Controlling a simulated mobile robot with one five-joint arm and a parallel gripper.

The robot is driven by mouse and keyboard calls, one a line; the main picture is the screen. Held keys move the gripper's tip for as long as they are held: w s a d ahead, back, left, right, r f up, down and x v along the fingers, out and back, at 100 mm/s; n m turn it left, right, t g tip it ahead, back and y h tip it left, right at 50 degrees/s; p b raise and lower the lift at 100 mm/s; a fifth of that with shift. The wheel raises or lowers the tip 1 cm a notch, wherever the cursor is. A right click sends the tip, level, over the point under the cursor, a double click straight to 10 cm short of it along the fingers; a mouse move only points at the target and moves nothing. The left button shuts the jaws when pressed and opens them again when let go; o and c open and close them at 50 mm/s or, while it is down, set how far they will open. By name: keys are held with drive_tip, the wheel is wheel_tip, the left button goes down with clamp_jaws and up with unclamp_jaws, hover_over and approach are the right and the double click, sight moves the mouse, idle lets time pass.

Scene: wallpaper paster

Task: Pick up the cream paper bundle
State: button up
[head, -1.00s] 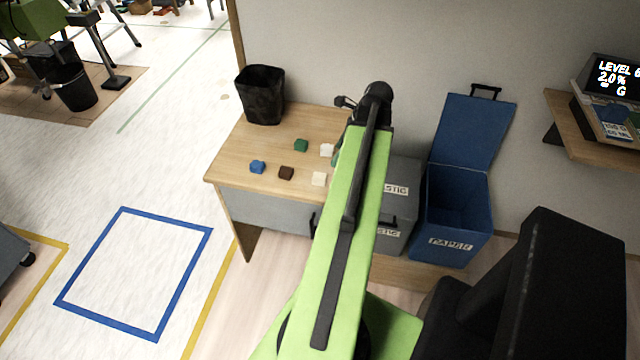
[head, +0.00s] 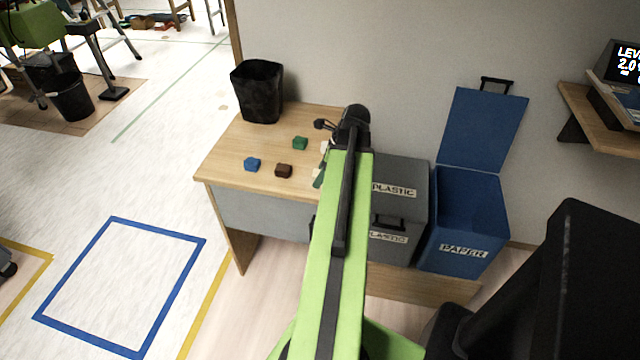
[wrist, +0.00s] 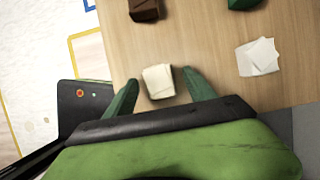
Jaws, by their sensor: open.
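The cream paper bundle (wrist: 158,81) lies on the wooden desk (head: 222,160), between the tips of my gripper's two green fingers in the wrist view. My gripper (wrist: 160,79) is open, with a gap on each side of the bundle. Whether the fingers are down at its height is hard to tell. In the head view my arm hides the bundle, and only a bit of one green finger shows. A white folded paper (wrist: 258,57) lies to the right in the wrist view.
A brown block (head: 284,171), a blue block (head: 252,164) and a green block (head: 300,143) lie on the desk. A black waste bin (head: 257,92) stands at the desk's back left. A grey plastic bin (head: 407,170) and an open blue paper bin (head: 470,215) stand to the right.

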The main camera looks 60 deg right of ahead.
drive_tip(key=shift+r, duration=0.1)
drive_tip(key=shift+c, duration=0.3)
clamp_jaws()
drive_tip(key=shift+r, duration=0.15)
wheel_tip(320, 180, up, 5)
drive_tip(key=p, duration=0.5)
drive_tip(key=shift+f, duration=0.2)
drive_tip(key=s+r+p, duration=0.6)
drive_tip(key=s, duration=0.5)
drive_tip(key=shift+s+d, duration=0.35)
drive_tip(key=shift+d, duration=0.1)
